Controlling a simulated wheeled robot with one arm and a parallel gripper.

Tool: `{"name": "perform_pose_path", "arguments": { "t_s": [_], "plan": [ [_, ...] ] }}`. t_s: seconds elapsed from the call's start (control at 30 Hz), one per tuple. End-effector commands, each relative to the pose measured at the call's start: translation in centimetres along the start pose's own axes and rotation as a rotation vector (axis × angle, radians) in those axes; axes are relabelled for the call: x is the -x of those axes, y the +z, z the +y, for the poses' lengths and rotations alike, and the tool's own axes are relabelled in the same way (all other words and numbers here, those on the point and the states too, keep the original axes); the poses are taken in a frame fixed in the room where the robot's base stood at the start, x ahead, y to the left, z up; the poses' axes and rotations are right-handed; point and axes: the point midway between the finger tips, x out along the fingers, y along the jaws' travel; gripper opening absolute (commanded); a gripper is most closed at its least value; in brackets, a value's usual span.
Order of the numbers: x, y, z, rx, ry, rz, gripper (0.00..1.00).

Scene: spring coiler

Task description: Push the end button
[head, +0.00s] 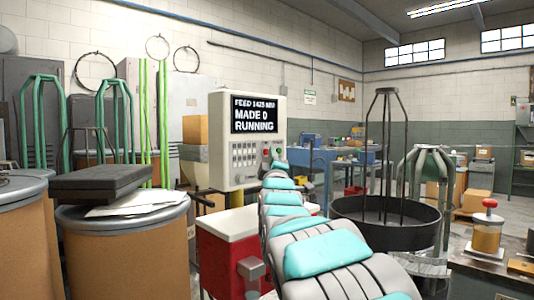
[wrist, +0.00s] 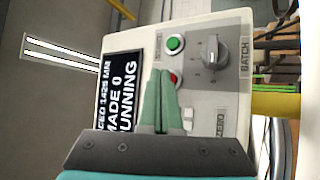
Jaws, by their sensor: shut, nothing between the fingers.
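The control box (head: 218,125) faces me, and its screen (head: 254,114) reads "MADE 0" and "RUNNING". In the wrist view, a red button (wrist: 177,79) sits on the panel below a green button (wrist: 175,43). The red button is partly hidden by my fingertips, and no label for it can be read. I see no readable "end" label. My gripper (wrist: 161,74) is shut and empty, with its green fingertips at the red button's left edge. I cannot tell whether they touch the panel. In the head view, my arm reaches up to the box's right side.
A grey knob (wrist: 213,52) marked BATCH and a white switch (wrist: 188,117) sit close by on the panel. Below the box is a red and white cabinet (head: 229,225). A black round basin (head: 385,232) stands to the right, drums (head: 120,250) to the left.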

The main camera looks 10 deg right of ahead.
Motion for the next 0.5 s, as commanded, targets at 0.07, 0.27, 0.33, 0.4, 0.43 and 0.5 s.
{"name": "perform_pose_path", "arguments": {
  "t_s": [0.07,0.27,0.33,0.4,0.43,0.5],
  "plan": [
    [-0.05,-0.03,-0.01,0.0,0.0,0.0,0.0],
    [-0.2,-0.16,-0.11,0.001,0.0,0.0,0.0],
    [-0.26,-0.2,-0.15,0.001,0.0,0.0,0.0],
    [-0.31,-0.24,-0.18,0.001,0.0,0.0,0.0],
    [-0.33,-0.25,-0.2,0.001,0.0,0.0,0.0],
    [-0.39,-0.28,-0.24,0.001,0.0,0.0,0.0]
  ]
}}
